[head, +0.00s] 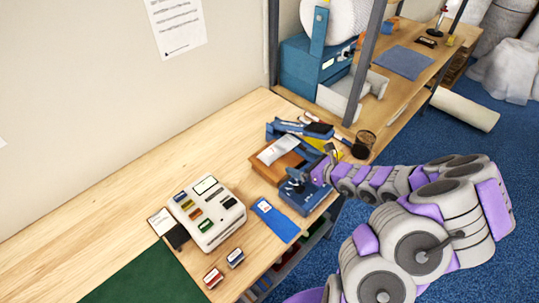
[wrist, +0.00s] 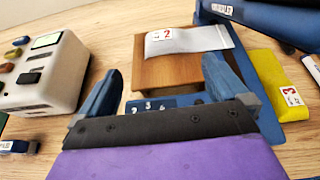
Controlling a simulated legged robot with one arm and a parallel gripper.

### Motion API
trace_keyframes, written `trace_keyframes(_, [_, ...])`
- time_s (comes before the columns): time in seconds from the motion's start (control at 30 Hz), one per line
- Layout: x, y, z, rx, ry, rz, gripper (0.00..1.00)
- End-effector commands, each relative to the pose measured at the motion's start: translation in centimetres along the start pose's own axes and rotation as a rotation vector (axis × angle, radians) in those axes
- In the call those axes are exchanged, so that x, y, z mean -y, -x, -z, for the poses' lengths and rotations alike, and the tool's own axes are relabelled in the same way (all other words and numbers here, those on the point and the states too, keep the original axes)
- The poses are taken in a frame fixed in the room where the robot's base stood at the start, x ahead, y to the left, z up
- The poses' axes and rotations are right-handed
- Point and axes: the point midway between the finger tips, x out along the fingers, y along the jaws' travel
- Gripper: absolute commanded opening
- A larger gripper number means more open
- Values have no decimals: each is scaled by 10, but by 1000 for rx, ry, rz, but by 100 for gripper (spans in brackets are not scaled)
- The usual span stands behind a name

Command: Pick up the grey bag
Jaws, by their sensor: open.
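The grey bag (head: 280,150) is flat and pale silver-grey. It lies on top of a brown wooden block (head: 268,167) on the workbench. In the wrist view the bag (wrist: 190,38) lies across the block, ahead of my gripper, with a white label reading 2 at its left end. My gripper (wrist: 162,67) is open and empty, its two blue fingers spread on the near side of the block. The bag is apart from the fingers and beyond their tips. The near end of the block is partly hidden by the right finger.
A white box (head: 210,212) with coloured slots stands on the left. A blue numbered device (head: 306,200) lies close by my gripper. Blue tools and a yellow packet (wrist: 270,82) crowd the right and back. The bench (head: 130,190) is clear further left.

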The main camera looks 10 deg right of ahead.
Motion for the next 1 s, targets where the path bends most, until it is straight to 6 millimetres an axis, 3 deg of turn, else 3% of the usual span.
trace_keyframes(0.17, [3,-10,7,-8,-23,11,100])
trace_keyframes(0.8, [3,-108,7,-7,-18,7,100])
trace_keyframes(1.0, [3,-122,5,-4,-19,9,100])
